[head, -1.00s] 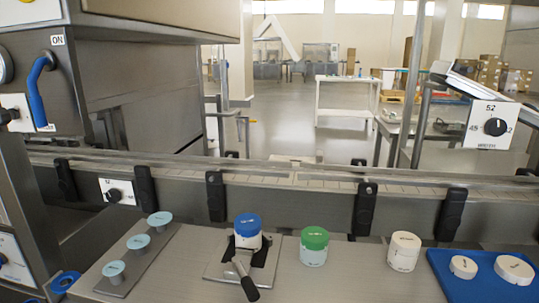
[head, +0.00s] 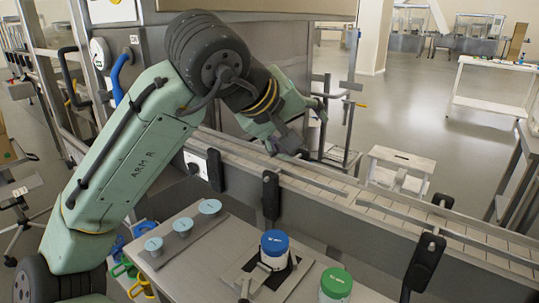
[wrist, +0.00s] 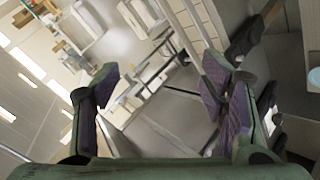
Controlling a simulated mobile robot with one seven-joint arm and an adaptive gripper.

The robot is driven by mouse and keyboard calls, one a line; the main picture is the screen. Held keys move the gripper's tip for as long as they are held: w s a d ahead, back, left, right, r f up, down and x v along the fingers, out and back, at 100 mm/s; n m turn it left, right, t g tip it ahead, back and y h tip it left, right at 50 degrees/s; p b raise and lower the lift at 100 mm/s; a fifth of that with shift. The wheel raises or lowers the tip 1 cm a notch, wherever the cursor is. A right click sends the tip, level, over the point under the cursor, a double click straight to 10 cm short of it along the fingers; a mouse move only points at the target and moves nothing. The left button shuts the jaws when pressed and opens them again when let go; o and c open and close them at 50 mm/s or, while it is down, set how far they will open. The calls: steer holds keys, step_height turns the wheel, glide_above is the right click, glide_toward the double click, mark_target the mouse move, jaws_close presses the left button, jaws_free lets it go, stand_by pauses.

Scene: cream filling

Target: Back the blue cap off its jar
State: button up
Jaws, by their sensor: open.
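The blue cap (head: 274,241) sits on its white jar (head: 272,262) in the head view. The jar stands upright in a dark holder on a square plate (head: 230,274), with a black-handled lever (head: 244,289) at its front left. My gripper (head: 311,130) is up and beyond the jar, over the conveyor side, well apart from the cap. In the wrist view my gripper (wrist: 165,82) is open, with purple-lined fingers and nothing between them. The jar and cap do not show in the wrist view.
A green-capped jar (head: 335,287) stands right of the blue-capped one. Several pale blue-topped pieces (head: 182,226) stand on a strip at the left. The conveyor rail (head: 350,205) with black uprights (head: 270,195) runs behind the table.

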step_height(320, 180, down, 3)
steer(key=s+a+n+g+y, duration=0.1)
steer(key=s+n+g+y, duration=0.1)
steer(key=s+g, duration=0.1)
steer(key=n+g+y+p, duration=0.1)
steer(key=n+g+y, duration=0.15)
steer(key=g, duration=0.25)
glide_toward(276, 240)
steer(key=shift+y, duration=0.35)
steer(key=f, duration=0.3)
steer(key=d+f, duration=0.1)
steer(key=f, duration=0.1)
steer(key=f+p, duration=0.1)
steer(key=f, duration=0.2)
steer(key=shift+d+f, duration=0.15)
steer(key=shift+f, duration=0.2)
steer(key=shift+c, duration=0.2)
steer(key=c, duration=1.1)
steer(key=n+p, duration=0.1)
steer(key=n, duration=0.2)
steer(key=shift+r+n+t+p, duration=0.2)
steer(key=shift+n+t+p, duration=0.05)
steer(key=shift+t+p, duration=0.1)
steer(key=shift+d+f+n+y, duration=0.15)
steer(key=shift+n+y, duration=0.15)
steer(key=shift+n, duration=0.7)
steer(key=shift+p, duration=0.3)
